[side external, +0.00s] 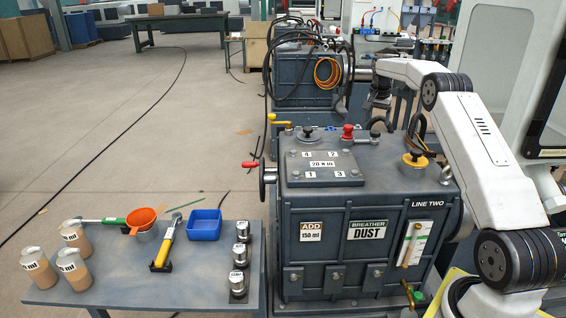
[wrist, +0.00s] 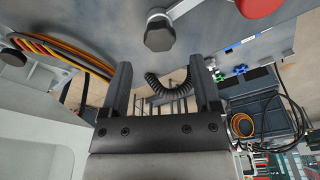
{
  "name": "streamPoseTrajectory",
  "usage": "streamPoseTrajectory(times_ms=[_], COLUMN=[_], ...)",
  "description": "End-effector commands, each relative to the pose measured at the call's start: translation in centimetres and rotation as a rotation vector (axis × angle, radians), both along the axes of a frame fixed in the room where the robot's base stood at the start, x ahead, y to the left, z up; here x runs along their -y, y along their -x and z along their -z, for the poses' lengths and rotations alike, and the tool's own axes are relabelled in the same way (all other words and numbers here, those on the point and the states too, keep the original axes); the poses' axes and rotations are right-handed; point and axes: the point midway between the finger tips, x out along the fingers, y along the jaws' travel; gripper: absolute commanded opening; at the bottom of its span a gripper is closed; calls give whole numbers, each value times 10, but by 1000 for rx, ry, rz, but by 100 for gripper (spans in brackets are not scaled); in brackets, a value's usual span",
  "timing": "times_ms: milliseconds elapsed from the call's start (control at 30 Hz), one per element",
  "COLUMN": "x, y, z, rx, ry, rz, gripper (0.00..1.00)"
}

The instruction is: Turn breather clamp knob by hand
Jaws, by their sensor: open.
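A dark faceted knob on a metal arm (wrist: 159,33) shows near the top of the wrist view, beyond my fingertips. In the side view, a small dark knob on a metal fitting (side external: 377,131) stands beside a red knob (side external: 348,132) on the grey machine's top. I cannot tell for certain which is the breather clamp knob. The red knob's edge also shows in the wrist view (wrist: 260,5). My gripper (side external: 377,102) is behind and above these knobs. In the wrist view its fingers (wrist: 158,68) are apart with nothing held between them.
The machine (side external: 365,213) carries a bolted plate (side external: 322,168), a yellow cap with a black knob (side external: 414,159) and a red-handled lever (side external: 252,164). A side table (side external: 205,272) holds brown containers, an orange funnel, a blue tray and metal weights. Cables hang behind.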

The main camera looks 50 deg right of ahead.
Motion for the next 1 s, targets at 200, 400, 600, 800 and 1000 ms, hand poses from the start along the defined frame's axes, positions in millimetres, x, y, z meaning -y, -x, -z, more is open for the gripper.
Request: streamPoseTrajectory(times_ms=[200, 400, 600, 800, 1000], x=[3, 5, 6, 7, 7], y=[0, -1, -1, -1, -1], z=[19, 36, 41, 43, 43], rx=[-1, -1, 0, 0, 0], ry=[-1, -1, 0, 0, 0], rz=[0, 0, 0, 0, 0], gripper=[80, 80, 80, 80, 80])
